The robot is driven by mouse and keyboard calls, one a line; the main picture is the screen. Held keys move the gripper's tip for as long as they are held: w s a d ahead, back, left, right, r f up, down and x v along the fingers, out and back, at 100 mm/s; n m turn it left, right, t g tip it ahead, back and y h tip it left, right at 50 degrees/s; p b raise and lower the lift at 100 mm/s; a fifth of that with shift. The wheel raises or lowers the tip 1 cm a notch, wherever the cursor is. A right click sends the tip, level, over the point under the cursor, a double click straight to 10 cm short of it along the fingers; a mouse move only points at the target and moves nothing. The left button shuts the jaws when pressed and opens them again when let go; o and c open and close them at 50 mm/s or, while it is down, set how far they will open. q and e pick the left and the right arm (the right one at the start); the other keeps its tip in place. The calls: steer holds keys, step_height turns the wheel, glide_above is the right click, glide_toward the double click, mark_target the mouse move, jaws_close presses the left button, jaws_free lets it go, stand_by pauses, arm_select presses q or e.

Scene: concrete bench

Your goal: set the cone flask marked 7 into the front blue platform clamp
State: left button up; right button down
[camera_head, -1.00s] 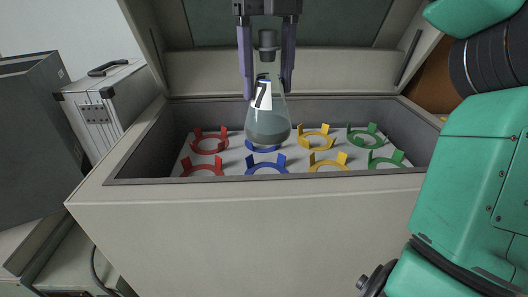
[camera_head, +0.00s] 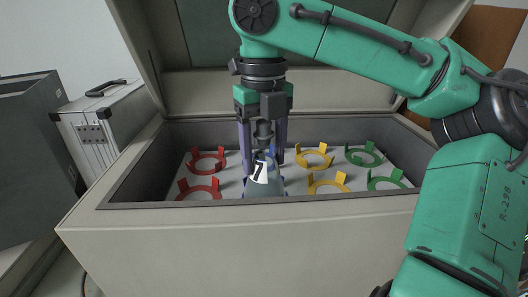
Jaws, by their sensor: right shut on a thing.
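The cone flask marked 7 (camera_head: 268,188) is clear glass with a white label and a dark stopper, and it stands upright. My right gripper (camera_head: 264,158) comes down from above and is shut on its neck or stopper, one purple finger on each side. The flask is low inside the box, at the front blue platform clamp (camera_head: 284,185). Blue prongs show at both sides of its lower body. The front wall's rim hides the flask's base, so I cannot tell whether it is fully seated. My left gripper is not in view.
Inside the open box (camera_head: 240,235), red clamps (camera_head: 200,193) are left, yellow ones (camera_head: 328,187) and green ones (camera_head: 363,158) right. The rear blue clamp is mostly hidden. The raised lid (camera_head: 330,90) stands behind. A silver case (camera_head: 100,130) is at left.

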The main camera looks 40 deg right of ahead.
mark_target(264, 121)
steer(key=shift+s+f, duration=0.1)
steer(key=shift+c, duration=0.9)
jaws_free()
steer(key=shift+o, duration=0.4)
steer(key=shift+d+f, duration=0.1)
steer(key=r, duration=0.8)
steer(key=shift+a+r, duration=0.1)
steer(key=shift+a, duration=0.1)
steer(key=shift+d, duration=0.15)
